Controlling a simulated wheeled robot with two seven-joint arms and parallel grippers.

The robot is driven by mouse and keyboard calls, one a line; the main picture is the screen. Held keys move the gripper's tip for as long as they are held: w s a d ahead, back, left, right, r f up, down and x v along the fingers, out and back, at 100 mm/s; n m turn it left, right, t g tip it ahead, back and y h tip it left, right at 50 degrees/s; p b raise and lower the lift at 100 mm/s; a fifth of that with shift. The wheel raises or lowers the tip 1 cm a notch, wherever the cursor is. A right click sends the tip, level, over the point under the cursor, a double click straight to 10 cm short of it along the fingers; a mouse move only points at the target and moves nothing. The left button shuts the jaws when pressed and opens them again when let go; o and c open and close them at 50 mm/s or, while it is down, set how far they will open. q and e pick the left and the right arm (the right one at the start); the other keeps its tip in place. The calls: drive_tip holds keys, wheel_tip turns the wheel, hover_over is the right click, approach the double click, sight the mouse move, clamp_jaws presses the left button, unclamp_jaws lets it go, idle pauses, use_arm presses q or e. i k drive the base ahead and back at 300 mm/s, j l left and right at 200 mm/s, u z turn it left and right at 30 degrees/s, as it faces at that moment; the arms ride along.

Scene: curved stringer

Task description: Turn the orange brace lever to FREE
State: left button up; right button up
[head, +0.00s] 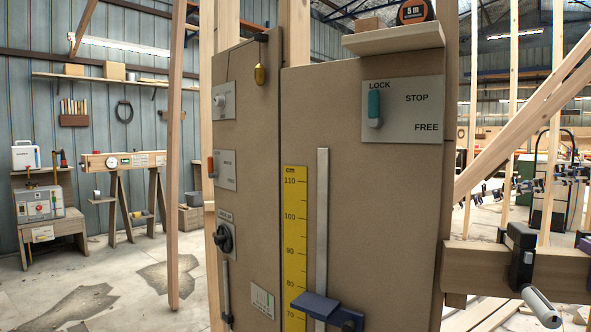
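An orange lever (211,167) sits upright on a small grey plate (225,170) on the left face of the brown cabinet; the lettering on that plate is too small to read. A larger grey plate (413,124) on the front face is marked LOCK, STOP and FREE. The lever on this larger plate is teal (374,107), not orange, and it stands upright just below the word LOCK. Neither of my grippers shows in the head view, and nothing touches either lever.
A yellow cm scale (294,240) and a metal rail with a blue slider (316,304) run up the front. A shelf (393,39) juts out above the marked plate. A black clamp-like device (521,250) sits on a wooden beam (472,268) at right.

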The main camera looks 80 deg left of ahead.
sight(212, 175)
drive_tip(key=u, duration=3.35)
drive_tip(key=i+j+u, duration=0.45)
drive_tip(key=i, duration=0.25)
drive_tip(key=i+u, duration=0.25)
drive_tip(key=i+j, duration=0.15)
drive_tip(key=i, duration=0.8)
drive_tip(key=i+j, duration=0.1)
drive_tip(key=i, duration=0.85)
drive_tip(key=i+z, duration=0.2)
drive_tip(key=i, duration=0.35)
drive_tip(key=i+j+z, duration=0.15)
drive_tip(key=i, duration=0.35)
drive_tip(key=i+z, duration=0.25)
drive_tip(key=z, duration=0.25)
drive_tip(key=i+j+z, duration=0.15)
drive_tip(key=z, duration=0.35)
drive_tip(key=i+j+z, duration=0.25)
drive_tip(key=z, duration=0.25)
drive_tip(key=i+z, duration=0.2)
drive_tip(key=z, duration=0.25)
drive_tip(key=i+j+z, duration=0.2)
drive_tip(key=z, duration=0.2)
drive_tip(key=i+j+z, duration=0.15)
drive_tip(key=z, duration=0.3)
drive_tip(key=i+j+z, duration=0.15)
drive_tip(key=j+z, duration=0.25)
drive_tip(key=i+j+z, duration=0.1)
drive_tip(key=z, duration=0.35)
drive_tip(key=j, duration=0.1)
